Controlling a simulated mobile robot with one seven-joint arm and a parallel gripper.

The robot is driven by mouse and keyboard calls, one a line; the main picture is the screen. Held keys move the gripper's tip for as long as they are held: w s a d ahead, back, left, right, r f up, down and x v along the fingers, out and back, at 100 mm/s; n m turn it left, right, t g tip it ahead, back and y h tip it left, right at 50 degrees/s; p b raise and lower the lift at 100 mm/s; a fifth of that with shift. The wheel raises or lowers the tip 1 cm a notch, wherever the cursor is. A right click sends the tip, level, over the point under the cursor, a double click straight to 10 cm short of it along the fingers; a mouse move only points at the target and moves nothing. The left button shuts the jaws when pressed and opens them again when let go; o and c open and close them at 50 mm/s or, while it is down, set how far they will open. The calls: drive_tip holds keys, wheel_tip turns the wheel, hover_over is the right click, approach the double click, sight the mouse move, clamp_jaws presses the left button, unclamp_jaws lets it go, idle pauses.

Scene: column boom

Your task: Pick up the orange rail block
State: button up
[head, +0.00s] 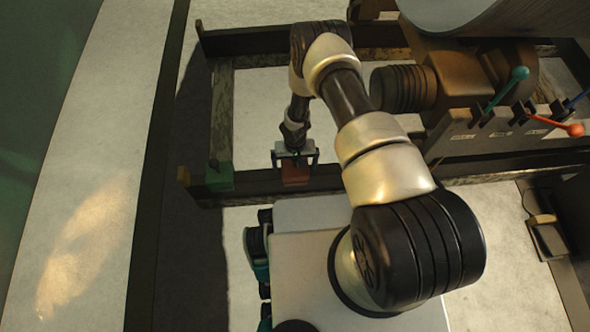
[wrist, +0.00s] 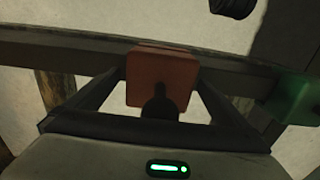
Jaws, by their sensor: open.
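The orange rail block (head: 295,176) sits on the dark rail near the middle of the head view. It is a small reddish-orange block, and it also shows in the wrist view (wrist: 162,72). My gripper (head: 296,160) is at the block, with its fingers on either side of it. In the wrist view my gripper (wrist: 162,88) is open, and the block stands between the two dark fingertips. A dark rounded piece covers the lower middle of the block there. I cannot tell whether the fingers touch the block.
A green block (head: 219,177) sits on the same rail to the left; it shows in the wrist view (wrist: 295,98) at right. A brown motor-like machine (head: 455,80) and a panel with green, orange and blue levers (head: 505,128) stand at the right.

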drive_tip(key=shift+w, duration=0.1)
drive_tip(key=c, duration=2)
wheel_tip(320, 180, up, 10)
drive_tip(key=p, duration=0.3)
drive_tip(key=shift+f, duration=0.1)
drive_tip(key=shift+r, duration=0.2)
